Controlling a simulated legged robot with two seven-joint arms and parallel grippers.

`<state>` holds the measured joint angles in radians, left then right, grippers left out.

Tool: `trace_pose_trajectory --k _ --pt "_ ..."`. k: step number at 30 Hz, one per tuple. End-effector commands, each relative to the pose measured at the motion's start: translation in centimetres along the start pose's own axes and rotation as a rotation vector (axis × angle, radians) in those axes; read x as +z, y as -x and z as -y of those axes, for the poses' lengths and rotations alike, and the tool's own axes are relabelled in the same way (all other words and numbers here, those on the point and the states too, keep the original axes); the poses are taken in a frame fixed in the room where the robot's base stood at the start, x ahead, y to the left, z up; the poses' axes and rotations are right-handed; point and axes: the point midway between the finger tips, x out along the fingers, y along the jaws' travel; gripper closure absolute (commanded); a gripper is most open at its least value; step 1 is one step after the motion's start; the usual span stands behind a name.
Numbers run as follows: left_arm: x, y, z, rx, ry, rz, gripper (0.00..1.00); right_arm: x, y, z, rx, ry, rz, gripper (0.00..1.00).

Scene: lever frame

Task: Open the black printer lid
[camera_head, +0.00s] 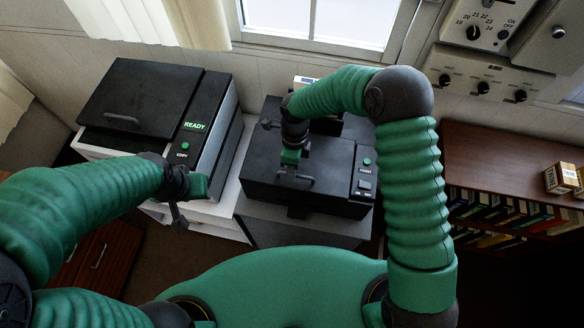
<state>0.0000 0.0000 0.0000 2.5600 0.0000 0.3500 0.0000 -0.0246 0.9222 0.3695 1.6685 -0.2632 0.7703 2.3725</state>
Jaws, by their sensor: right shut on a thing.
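The black printer (345,192) stands in the middle on a pale grey stand, with a small green button on its right side panel. Its black lid (262,160) looks flat and closed. My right gripper (291,170) reaches down over the lid from the right and is shut on the dark lid handle (305,181) near the front edge. The fingertips partly hide the handle. My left gripper (178,212) hangs apart from the printer, in front of the machine at the left. Its jaw gap is not clear.
A black and white copier (125,100) with a lit READY sign stands close to the printer's left. A brown shelf (500,150) with small boxes is at the right. A window (345,20) and wall-mounted control boxes (485,75) are behind.

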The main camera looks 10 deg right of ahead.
Motion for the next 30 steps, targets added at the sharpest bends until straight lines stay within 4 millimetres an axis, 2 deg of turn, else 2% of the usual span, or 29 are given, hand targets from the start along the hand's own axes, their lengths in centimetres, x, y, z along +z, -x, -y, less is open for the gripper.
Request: trace_pose_trajectory --k 17,23,30 --pt "0.0 0.1 0.0 0.000 0.000 0.000 0.64 0.3 0.3 0.2 0.002 0.000 0.007 1.00" --pt "-0.2 0.7 0.0 0.000 0.000 0.000 0.64 0.3 1.6 0.6 0.064 -0.001 0.007 1.00" --pt "-0.4 1.5 0.0 0.000 0.000 0.000 0.64 0.3 4.6 1.6 0.114 0.001 0.006 1.00"
